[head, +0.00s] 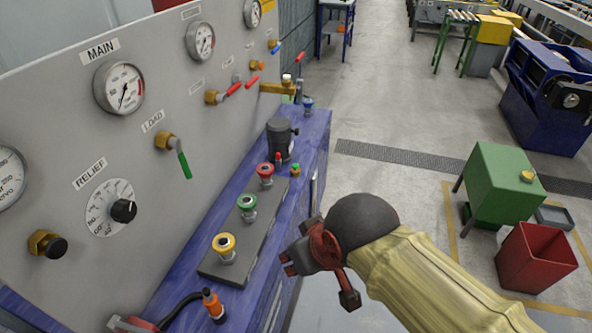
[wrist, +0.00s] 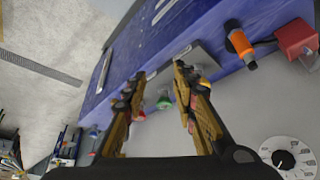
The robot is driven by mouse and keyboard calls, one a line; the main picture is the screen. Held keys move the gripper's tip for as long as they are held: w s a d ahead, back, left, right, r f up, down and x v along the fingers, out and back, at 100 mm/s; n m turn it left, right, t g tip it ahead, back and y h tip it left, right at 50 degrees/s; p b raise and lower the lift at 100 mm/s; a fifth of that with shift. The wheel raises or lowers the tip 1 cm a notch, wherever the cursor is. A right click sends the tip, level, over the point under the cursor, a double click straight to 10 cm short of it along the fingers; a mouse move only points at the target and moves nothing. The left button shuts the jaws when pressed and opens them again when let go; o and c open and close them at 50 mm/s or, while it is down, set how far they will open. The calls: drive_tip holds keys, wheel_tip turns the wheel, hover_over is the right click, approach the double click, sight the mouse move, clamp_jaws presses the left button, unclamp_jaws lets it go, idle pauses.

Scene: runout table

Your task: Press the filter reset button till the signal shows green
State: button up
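On the blue bench, a dark plate (head: 215,268) carries a red button (head: 265,171), a green button (head: 247,203) and a yellow button (head: 225,244). No label in view tells which is the filter reset. Beyond them stand a black canister (head: 281,142), a small red piece (head: 278,157) and a small green-and-yellow piece (head: 295,170); I cannot tell whether either is the signal. My gripper (head: 288,262) is right of the plate, apart from the buttons. The wrist view shows its fingers (wrist: 160,72) apart and empty, with the green button (wrist: 163,101) seen between them.
A grey panel (head: 140,195) with gauges, valves and a relief dial (head: 108,208) rises left of the bench. An orange connector (head: 212,304) with a black cable sits near the bench's front end. A green box (head: 500,180) and a red bin (head: 537,258) stand on the floor at right.

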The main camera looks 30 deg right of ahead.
drive_tip(key=c, duration=0.3)
idle(0.4)
drive_tip(key=c, duration=0.4)
clamp_jaws()
idle(0.8)
